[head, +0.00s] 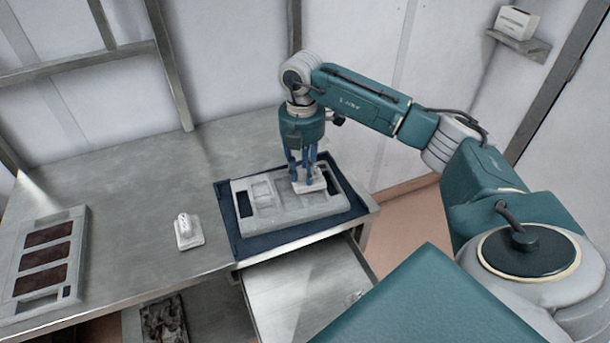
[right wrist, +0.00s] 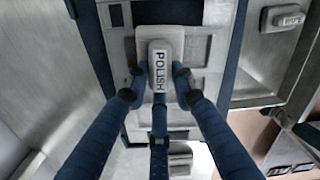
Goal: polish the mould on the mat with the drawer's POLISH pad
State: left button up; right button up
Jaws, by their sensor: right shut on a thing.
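The grey mould (head: 285,215) lies on the dark blue mat (head: 228,215) near the table's right end; it also shows in the right wrist view (right wrist: 203,75). My right gripper (head: 308,182) is shut on the POLISH pad (right wrist: 160,68), a pale block with its label facing up. The pad is over the right end of the mould, on it or very close above; I cannot tell whether they touch. The fingers partly hide the pad in the head view. The drawer (head: 292,285) is pulled open in front of the mat. My left gripper is out of view.
A white pad with a raised grip (head: 187,232) stands on the table left of the mat. A grey frame with dark red panels (head: 78,222) lies at the far left. The table (head: 135,190) between them is clear. A small shelf (head: 520,42) with a box hangs on the wall.

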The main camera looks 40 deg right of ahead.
jog(key=shift+w+d, duration=0.3)
jog(key=shift+w, duration=0.5)
jog(key=shift+w+d, duration=0.25)
jog(key=shift+w, duration=0.5)
jog(key=shift+w+a, duration=0.25)
jog(key=shift+a, duration=0.5)
jog(key=shift+w+a, duration=0.2)
jog(key=shift+a, duration=0.55)
